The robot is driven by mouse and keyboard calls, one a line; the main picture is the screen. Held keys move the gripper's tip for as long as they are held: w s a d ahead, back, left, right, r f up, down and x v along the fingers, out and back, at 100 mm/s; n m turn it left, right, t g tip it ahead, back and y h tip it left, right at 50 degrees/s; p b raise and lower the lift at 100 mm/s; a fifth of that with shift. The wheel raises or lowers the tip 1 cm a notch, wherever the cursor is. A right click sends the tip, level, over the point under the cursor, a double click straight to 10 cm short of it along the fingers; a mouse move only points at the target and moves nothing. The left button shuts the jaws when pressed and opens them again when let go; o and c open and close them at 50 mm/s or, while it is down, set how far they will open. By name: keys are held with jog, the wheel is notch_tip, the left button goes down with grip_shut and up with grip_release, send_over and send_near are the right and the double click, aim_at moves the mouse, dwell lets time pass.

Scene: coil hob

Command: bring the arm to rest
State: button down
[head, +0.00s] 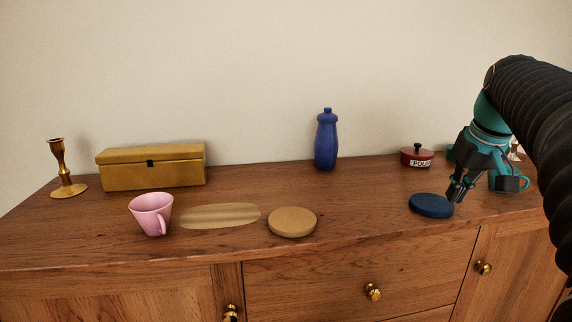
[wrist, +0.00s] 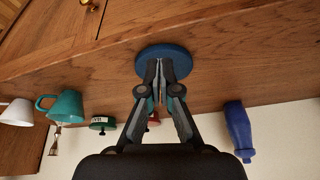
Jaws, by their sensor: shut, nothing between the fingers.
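My gripper (head: 456,192) is shut and empty. In the head view it hangs at the right end of the wooden sideboard, its fingertips just beside or above a dark blue round disc (head: 431,205). In the wrist view the closed fingertips of my gripper (wrist: 160,62) overlap the same blue disc (wrist: 164,60). I cannot tell whether they touch it. My arm comes in from the right edge of the head view and hides part of the sideboard's right end.
On the sideboard (head: 355,205) stand a pink cup (head: 150,214), a tan disc (head: 292,222), a yellow box (head: 150,168), a brass candlestick (head: 63,170), a blue bottle (head: 326,142) and a red lidded pot (head: 415,157). A teal mug (wrist: 66,105) is near my gripper.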

jog(key=shift+m, duration=0.8)
jog(key=s+a+f, duration=0.1)
jog(key=f, duration=0.1)
jog(key=s+f, duration=0.1)
jog(key=f, duration=0.1)
jog(key=s+a+f, duration=0.1)
jog(key=f, duration=0.1)
jog(key=shift+s+a+f, duration=0.1)
jog(key=shift+a+f, duration=0.05)
jog(key=shift+a, duration=0.2)
jog(key=s+a+f+n+t, duration=0.1)
jog(key=s+a+f+n, duration=0.1)
jog(key=s+a+f, duration=1.1)
jog(key=s+a, duration=0.1)
jog(key=s, duration=0.3)
jog(key=shift+a, duration=0.15)
